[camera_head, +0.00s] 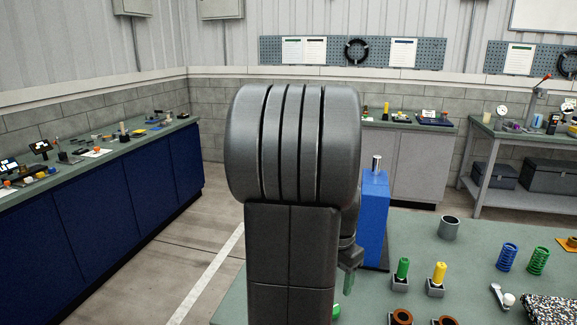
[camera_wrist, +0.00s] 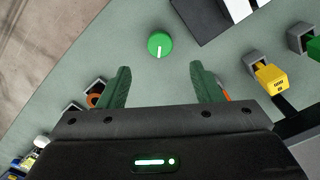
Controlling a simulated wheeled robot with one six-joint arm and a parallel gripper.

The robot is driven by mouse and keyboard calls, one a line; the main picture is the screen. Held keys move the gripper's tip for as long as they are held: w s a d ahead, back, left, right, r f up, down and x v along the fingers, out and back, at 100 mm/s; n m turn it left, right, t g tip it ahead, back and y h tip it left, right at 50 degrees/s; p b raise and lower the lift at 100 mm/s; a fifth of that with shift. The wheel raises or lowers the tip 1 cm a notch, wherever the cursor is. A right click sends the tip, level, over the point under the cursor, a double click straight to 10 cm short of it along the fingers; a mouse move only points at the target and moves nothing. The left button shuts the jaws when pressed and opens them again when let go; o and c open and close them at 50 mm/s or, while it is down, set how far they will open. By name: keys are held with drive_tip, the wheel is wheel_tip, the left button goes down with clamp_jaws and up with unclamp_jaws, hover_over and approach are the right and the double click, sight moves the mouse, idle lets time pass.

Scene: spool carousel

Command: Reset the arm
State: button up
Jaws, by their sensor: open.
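My gripper (camera_wrist: 161,78) is open, with its two green fingers wide apart and nothing between them in the wrist view. A round green knob with a white line (camera_wrist: 160,45) lies on the green tabletop just beyond the fingertips, apart from them. In the head view my dark arm stands in the middle and hides much of the bench behind it. Only a small part of the gripper (camera_head: 349,283) shows at the arm's right side, above the table.
Right of my arm, a blue block (camera_head: 375,215), a grey cup (camera_head: 449,227), a green peg (camera_head: 402,270) and a yellow peg (camera_head: 439,272) in holders, a blue spring (camera_head: 507,256) and a green spring (camera_head: 538,260) stand on the table. Open floor lies to the left.

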wheel_tip(320, 180, down, 11)
drive_tip(key=shift+r, duration=0.1)
idle(0.3)
wheel_tip(320, 180, up, 14)
wheel_tip(320, 180, down, 13)
drive_tip(key=shift+f, duration=0.15)
drive_tip(key=shift+f+p, duration=0.3)
drive_tip(key=shift+f, duration=0.05)
drive_tip(key=n+p, duration=0.2)
drive_tip(key=n, duration=0.3)
drive_tip(key=shift+s+r, duration=0.1)
drive_tip(key=n+p, duration=0.1)
drive_tip(key=n, duration=0.3)
drive_tip(key=shift+p, duration=0.35)
wheel_tip(320, 180, up, 12)
drive_tip(key=b, duration=0.1)
drive_tip(key=shift+r, duration=0.2)
